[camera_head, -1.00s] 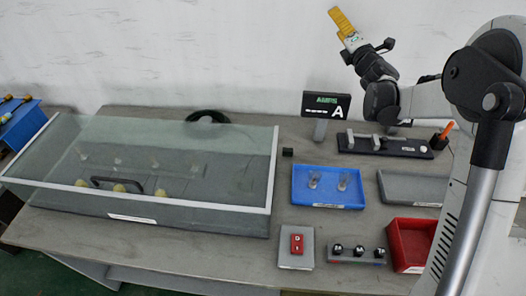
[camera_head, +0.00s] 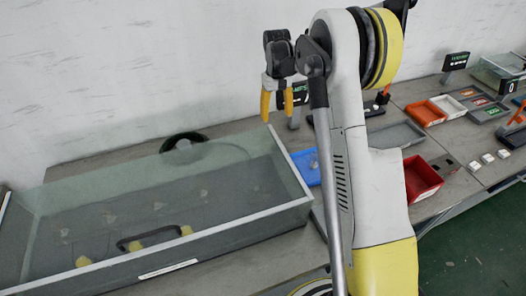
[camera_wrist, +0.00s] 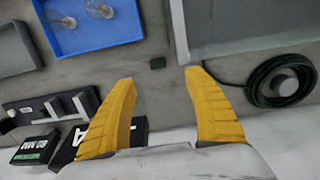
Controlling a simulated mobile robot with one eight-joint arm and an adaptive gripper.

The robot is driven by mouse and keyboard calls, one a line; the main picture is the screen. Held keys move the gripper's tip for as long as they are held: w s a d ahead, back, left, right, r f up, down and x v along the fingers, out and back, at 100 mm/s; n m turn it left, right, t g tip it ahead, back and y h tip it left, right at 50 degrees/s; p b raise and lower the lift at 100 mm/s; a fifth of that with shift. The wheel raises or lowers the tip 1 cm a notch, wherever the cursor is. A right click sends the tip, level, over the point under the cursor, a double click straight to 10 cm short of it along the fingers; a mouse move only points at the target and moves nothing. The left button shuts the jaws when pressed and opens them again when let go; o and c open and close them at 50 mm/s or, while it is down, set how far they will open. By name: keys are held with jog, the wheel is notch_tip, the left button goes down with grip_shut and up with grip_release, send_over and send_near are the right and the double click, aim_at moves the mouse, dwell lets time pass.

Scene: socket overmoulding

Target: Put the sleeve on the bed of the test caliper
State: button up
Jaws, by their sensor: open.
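Two clear, sleeve-like pieces stand in the blue tray: one sleeve (camera_wrist: 62,20) and a second sleeve (camera_wrist: 101,9) in the wrist view. The blue tray (camera_wrist: 115,30) also shows in the head view (camera_head: 303,168), partly hidden by my arm. The test caliper (camera_wrist: 45,108), a dark base with metal jaws, lies at the left in the wrist view; its bed looks empty. In the head view my arm mostly covers it. My gripper (camera_head: 283,101) is open and empty, with yellow fingers pointing down; it shows in the wrist view (camera_wrist: 160,78) too, away from tray and caliper.
A large glass-walled case (camera_head: 165,215) fills the left of the table. A black cable coil (camera_wrist: 280,85) lies behind it. A display (camera_wrist: 35,147) stands by the caliper. A red tray (camera_head: 422,180) is right of my arm.

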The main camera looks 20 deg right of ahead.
jog(key=f+b, duration=0.1)
jog(key=f, duration=0.2)
jog(key=f+b, duration=0.1)
jog(key=f, duration=0.3)
jog(key=w+d+f+b, duration=0.1)
jog(key=f, duration=0.2)
jog(key=shift+f, duration=0.15)
jog(key=f+b, duration=0.1)
jog(key=f, duration=0.1)
jog(key=f+b, duration=0.1)
jog(key=f, duration=0.1)
jog(key=f+b, duration=0.1)
jog(key=shift+s+f, duration=0.4)
jog(key=c, duration=1.1)
jog(key=shift+r, duration=0.1)
jog(key=shift+c, duration=0.2)
